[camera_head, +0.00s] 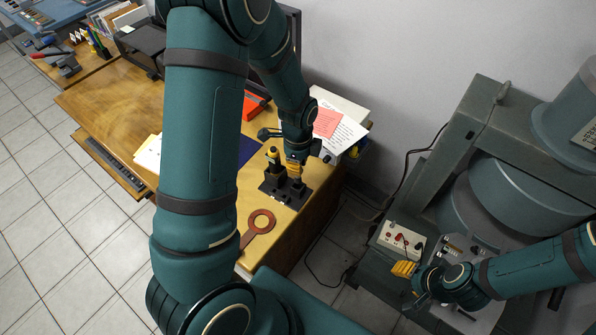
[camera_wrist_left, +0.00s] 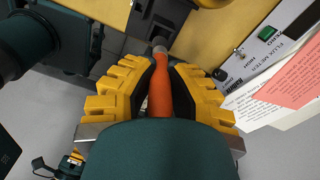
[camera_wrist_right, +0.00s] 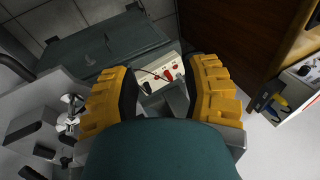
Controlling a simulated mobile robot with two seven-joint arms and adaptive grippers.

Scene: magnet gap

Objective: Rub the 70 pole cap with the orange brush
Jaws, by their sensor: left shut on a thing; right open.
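My left gripper (camera_head: 295,168) is over the desk at a black stand (camera_head: 285,191). In the left wrist view it is shut on the orange brush (camera_wrist_left: 160,92); the handle lies between the yellow fingers and a grey ferrule points at the dark stand. I cannot tell whether the brush's tip is still in the stand. My right gripper (camera_head: 404,268) is open and empty beside the large grey-green magnet machine (camera_head: 512,195), in front of a white control box (camera_head: 402,241). The right wrist view shows its spread fingers (camera_wrist_right: 165,92). I cannot make out the 70 pole cap.
A brown ring with a handle (camera_head: 261,221) lies on the wooden desk (camera_head: 232,205). Papers (camera_head: 340,128) lie at the desk's back right, over a flux meter (camera_wrist_left: 262,45). Black cables (camera_head: 400,180) hang between desk and machine. The tiled floor (camera_head: 60,190) at left is clear.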

